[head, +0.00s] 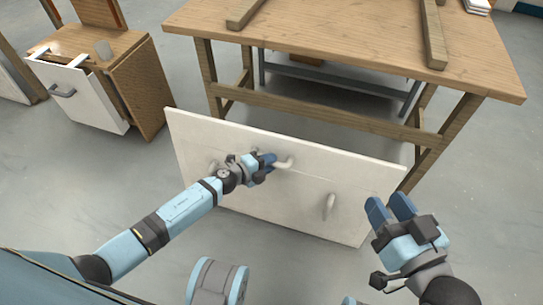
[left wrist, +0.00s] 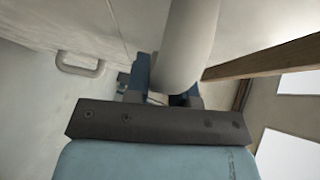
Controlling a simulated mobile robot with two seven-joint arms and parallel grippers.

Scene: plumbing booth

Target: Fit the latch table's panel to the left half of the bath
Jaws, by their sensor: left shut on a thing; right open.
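A large off-white panel (head: 345,175) with pale handles stands roughly upright, a little tilted, in front of a wooden table. I cannot tell whether its lower edge touches the floor. My left gripper (head: 268,162) is shut on a pale curved handle (head: 286,162) near the panel's middle. In the left wrist view this handle (left wrist: 190,45) rises large between the fingers. Another handle (head: 329,206) is free to the right, and a free one (left wrist: 80,65) shows in the left wrist view. My right gripper (head: 390,207) is open and empty, near the panel's right end. The bath is not in view.
The wooden table (head: 350,50) stands close behind the panel, with beams on its top. A wooden cabinet (head: 138,85) with a pulled-out white-fronted drawer (head: 78,100) stands at the far left. Grey floor is clear at left and at right.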

